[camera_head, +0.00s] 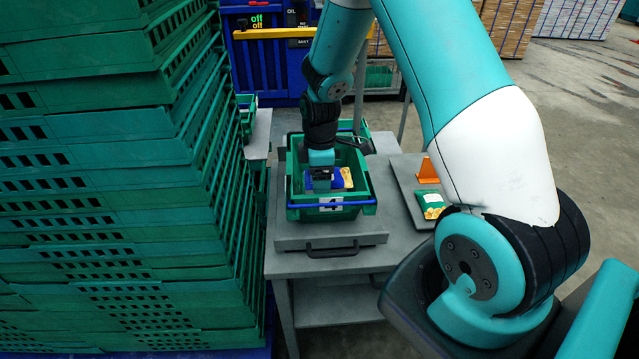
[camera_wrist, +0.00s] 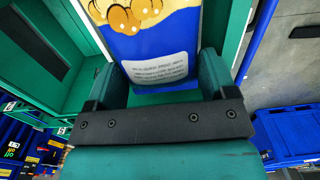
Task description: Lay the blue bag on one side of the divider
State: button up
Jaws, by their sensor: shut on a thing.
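The blue bag (camera_wrist: 155,45), with yellow food printed on it and a white label, is between the two teal fingers of my gripper (camera_wrist: 162,78) in the wrist view. In the head view my gripper (camera_head: 321,183) points down inside the green crate (camera_head: 364,190), shut on the blue bag (camera_head: 347,178), which is partly hidden by the gripper. The orange divider (camera_head: 428,171) stands up on a grey tray (camera_head: 407,180) to the right of the crate. A green bag (camera_head: 431,204) lies on the tray on the near side of the divider.
The crate stands on a grey table (camera_head: 290,262) with a dark handle at the front. Tall stacks of green crates (camera_head: 110,180) fill the left. My arm crosses above the right side. The tray beyond the divider looks bare. A blue container (camera_head: 265,65) stands behind.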

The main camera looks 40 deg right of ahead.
notch_tip(320, 180, down, 3)
jog(key=shift+f+p, duration=0.2)
jog(key=shift+p, duration=0.1)
jog(key=shift+f, duration=0.1)
jog(key=shift+f, duration=0.1)
jog(key=shift+f+b, duration=0.5)
jog(key=shift+f, duration=0.05)
jog(key=o, duration=0.6)
